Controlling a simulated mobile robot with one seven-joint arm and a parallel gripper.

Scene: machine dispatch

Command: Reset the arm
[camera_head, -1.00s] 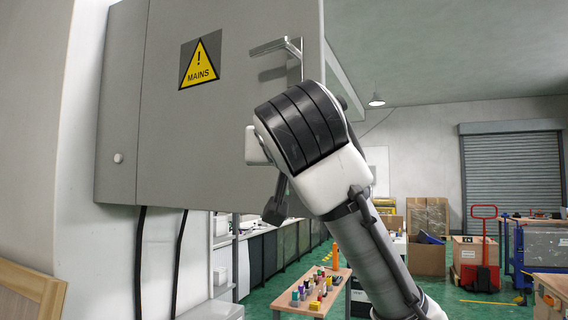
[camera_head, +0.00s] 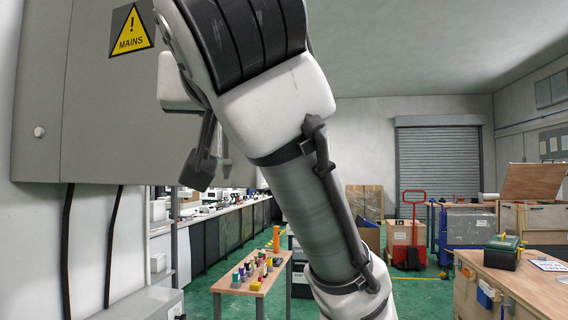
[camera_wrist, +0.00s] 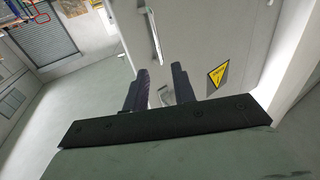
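My arm stands raised in the middle of the head view, in front of the grey mains cabinet (camera_head: 100,110) with its yellow warning sign (camera_head: 132,31). In the wrist view my gripper (camera_wrist: 159,76) shows its two dark fingers spread apart with nothing between them. The cabinet door shows beyond the fingers in the wrist view, with its metal handle (camera_wrist: 151,32) above and between them and the sign (camera_wrist: 217,75) to the right. The fingers look apart from the handle. In the head view my arm hides the handle, and the fingertips are hard to make out.
A small wooden table (camera_head: 240,285) with several coloured items stands below, left of my arm. A workbench (camera_head: 530,285) with a green case (camera_head: 504,252) is at the right. A red pallet jack (camera_head: 413,235), boxes and a roller shutter (camera_head: 438,165) are behind.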

